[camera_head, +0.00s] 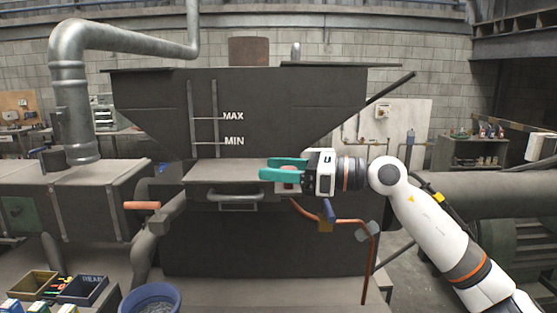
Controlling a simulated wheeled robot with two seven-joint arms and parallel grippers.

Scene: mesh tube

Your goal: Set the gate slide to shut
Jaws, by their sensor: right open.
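What looks like the gate slide (228,172) is a flat grey plate at the foot of the dark hopper, with a grey bar handle (237,206) on its front. The plate appears to stick out from under the hopper. My right gripper (266,168) has green fingers pointing left, apart and with nothing visible between them. It is by the right end of the plate; I cannot tell whether it touches. The fingers hide part of the plate's right edge. My left gripper is not in view.
The dark hopper (280,110) with MAX and MIN marks rises behind. A copper pipe (350,222) with a blue-handled valve (328,210) runs below my right gripper. An orange handle (142,205) juts out at left. A blue bucket (150,292) and small bins (82,290) stand at the lower left.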

